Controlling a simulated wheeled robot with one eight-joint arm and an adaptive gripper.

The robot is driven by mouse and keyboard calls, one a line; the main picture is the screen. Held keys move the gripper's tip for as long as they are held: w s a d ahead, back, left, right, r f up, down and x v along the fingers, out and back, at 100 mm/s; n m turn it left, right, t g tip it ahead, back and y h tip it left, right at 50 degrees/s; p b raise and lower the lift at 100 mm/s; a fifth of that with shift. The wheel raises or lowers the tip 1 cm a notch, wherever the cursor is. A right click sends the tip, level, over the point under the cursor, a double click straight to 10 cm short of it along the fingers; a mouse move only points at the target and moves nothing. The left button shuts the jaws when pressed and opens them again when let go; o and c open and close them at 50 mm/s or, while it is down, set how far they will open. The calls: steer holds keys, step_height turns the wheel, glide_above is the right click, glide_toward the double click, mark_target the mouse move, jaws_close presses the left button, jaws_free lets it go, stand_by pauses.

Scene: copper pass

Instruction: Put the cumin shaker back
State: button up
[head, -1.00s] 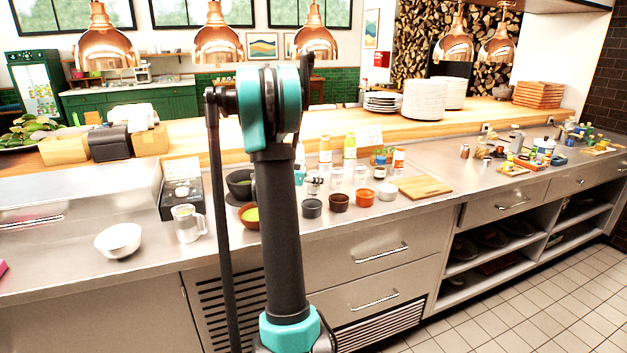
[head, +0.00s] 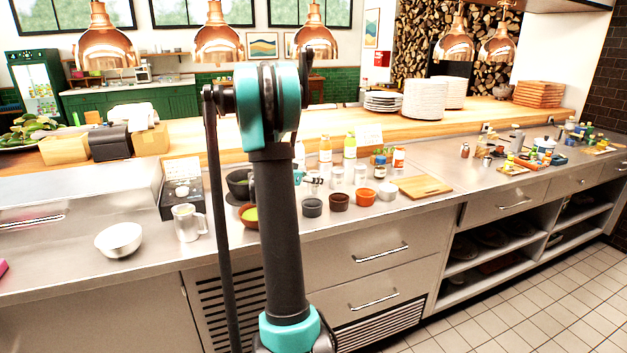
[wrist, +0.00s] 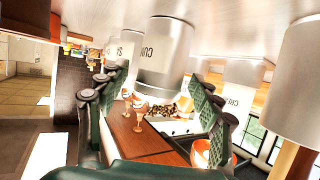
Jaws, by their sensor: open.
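In the wrist view, which is turned upside down, a pale metal shaker with a label starting "CUM" (wrist: 165,50) stands on the counter. My gripper (wrist: 158,83) is open, with its green ribbed fingers on either side of this shaker in the picture. I cannot tell whether they touch it. A second shaker, its label starting "S" (wrist: 127,46), stands to the left, and one starting "CHI" (wrist: 242,85) to the right. In the head view my gripper (head: 309,180) is small and partly hidden behind my arm, among the pale shakers (head: 337,176).
Small bowls, including an orange one (head: 365,197), line the front of the shakers. A cutting board (head: 422,187) lies to the right. Sauce bottles (head: 326,155) stand behind.

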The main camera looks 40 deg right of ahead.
steer(key=v, duration=1)
steer(key=shift+a+r, duration=0.15)
steer(key=shift+a, duration=0.2)
steer(key=shift+s+a, duration=0.1)
